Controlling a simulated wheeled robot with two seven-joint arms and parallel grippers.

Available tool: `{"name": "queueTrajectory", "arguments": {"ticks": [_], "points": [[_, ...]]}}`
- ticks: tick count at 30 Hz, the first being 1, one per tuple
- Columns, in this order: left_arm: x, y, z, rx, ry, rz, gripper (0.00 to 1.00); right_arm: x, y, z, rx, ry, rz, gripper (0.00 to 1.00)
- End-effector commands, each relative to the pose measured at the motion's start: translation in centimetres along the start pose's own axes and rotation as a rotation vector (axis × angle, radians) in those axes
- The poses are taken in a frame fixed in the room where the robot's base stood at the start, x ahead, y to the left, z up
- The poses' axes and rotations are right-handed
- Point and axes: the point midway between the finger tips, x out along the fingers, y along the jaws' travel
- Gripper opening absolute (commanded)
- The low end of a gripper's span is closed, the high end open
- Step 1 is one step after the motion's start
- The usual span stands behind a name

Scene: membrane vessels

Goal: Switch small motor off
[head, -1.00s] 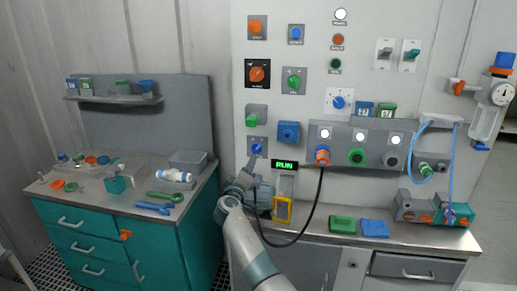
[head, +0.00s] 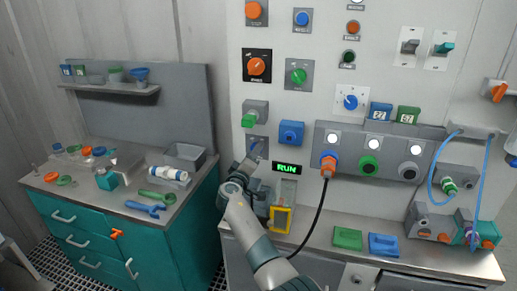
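The display (head: 288,168) reads RUN in green letters, low on the light wall panel. Below it, a small grey unit with a yellow frame (head: 280,218) stands on the bench; my arm hides its left part, and I cannot tell whether it is the small motor. A small grey switch plate (head: 262,142) sits left of the blue box and under the green knob (head: 250,120). My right gripper (head: 251,154) is at this plate, over or touching its blue knob, which it mostly hides. The fingers are too small to read as open or shut. My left gripper is out of view.
More controls crowd the panel: an orange rotary knob (head: 257,66), a green one (head: 298,75), a blue box (head: 291,133) and a plugged orange connector (head: 328,163) with a hanging black cable. Green (head: 347,238) and blue (head: 384,245) trays lie on the bench. A teal cabinet stands left.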

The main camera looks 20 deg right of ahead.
Motion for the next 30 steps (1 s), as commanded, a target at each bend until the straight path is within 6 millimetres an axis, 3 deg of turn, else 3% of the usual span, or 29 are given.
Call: {"name": "queueTrajectory", "arguments": {"ticks": [13,18,30], "points": [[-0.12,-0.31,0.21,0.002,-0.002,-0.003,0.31,-0.15,-0.11,-0.12,0.0,0.0,0.0,0.55],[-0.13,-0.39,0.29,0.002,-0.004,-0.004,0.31,-0.14,-0.1,-0.11,0.0,0.0,0.0,0.14],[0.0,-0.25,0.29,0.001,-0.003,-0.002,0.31,-0.12,-0.12,-0.08,-0.034,0.0,0.0,0.14]]}}
